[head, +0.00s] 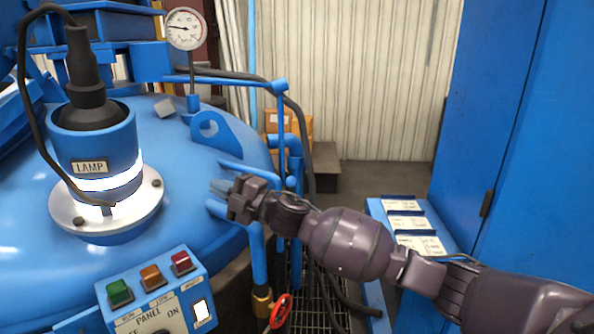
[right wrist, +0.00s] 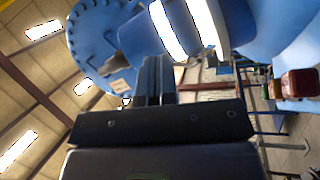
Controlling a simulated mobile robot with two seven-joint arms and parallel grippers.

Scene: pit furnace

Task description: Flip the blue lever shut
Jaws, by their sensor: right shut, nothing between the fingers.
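My right gripper (head: 220,188) reaches in from the right, its closed fingers over the edge of the big blue domed lid (head: 190,160). In the right wrist view its fingers (right wrist: 155,80) are together with nothing between them. One blue bar (head: 245,171) lies just above and behind the gripper, running right toward the blue pipes. Another blue bar (head: 216,208) shows just below it and joins an upright pipe. I cannot tell which of these is the blue lever, nor whether the gripper touches either. My left gripper is not in view.
A lamp housing (head: 95,150) stands on the lid at left. A button panel (head: 155,295) is at the front. A gauge (head: 185,29), a red valve handle (head: 280,310) and hoses are near the pipes. A blue cabinet (head: 525,150) stands at right.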

